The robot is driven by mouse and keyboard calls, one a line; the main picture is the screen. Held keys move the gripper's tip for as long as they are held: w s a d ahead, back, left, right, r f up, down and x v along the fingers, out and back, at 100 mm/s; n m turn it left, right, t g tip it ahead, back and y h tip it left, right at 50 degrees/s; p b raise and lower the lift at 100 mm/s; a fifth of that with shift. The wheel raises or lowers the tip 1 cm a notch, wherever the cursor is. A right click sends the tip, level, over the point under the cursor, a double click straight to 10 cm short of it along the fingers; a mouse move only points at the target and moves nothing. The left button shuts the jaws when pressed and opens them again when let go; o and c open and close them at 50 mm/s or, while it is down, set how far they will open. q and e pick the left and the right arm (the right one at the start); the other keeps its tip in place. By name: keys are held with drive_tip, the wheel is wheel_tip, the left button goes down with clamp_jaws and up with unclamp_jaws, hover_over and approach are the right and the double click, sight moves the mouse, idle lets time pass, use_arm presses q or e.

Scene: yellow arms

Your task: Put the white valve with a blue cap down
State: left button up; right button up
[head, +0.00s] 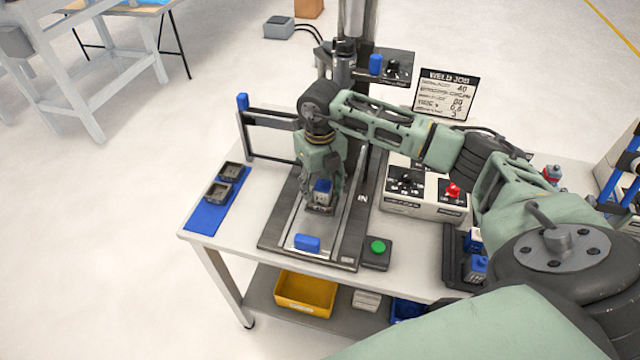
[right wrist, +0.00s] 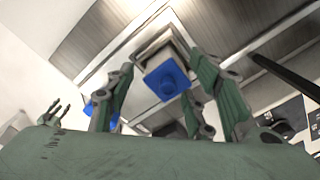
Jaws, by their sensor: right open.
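The white valve with a blue cap (head: 322,188) stands upright at a dark holder (head: 320,209) on the bed of the machine. In the right wrist view its blue cap (right wrist: 167,82) shows between the fingers, with a pale square shape behind it. My right gripper (head: 322,197) is open, pointing down around the valve, with fingers on both sides. In the right wrist view the fingers (right wrist: 162,75) stand apart from the cap. The valve's lower part is partly hidden. My left gripper is not in view.
A blue block (head: 307,243) sits at the bed's front, near a green button box (head: 377,250). A blue mat (head: 207,216) with two dark square holders lies left. A control box (head: 405,183) and a dark tray (head: 452,262) with blue-capped parts stand right. An upright column rises behind.

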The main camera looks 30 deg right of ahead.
wheel_tip(320, 180, up, 12)
drive_tip(key=b, duration=0.4)
idle(0.5)
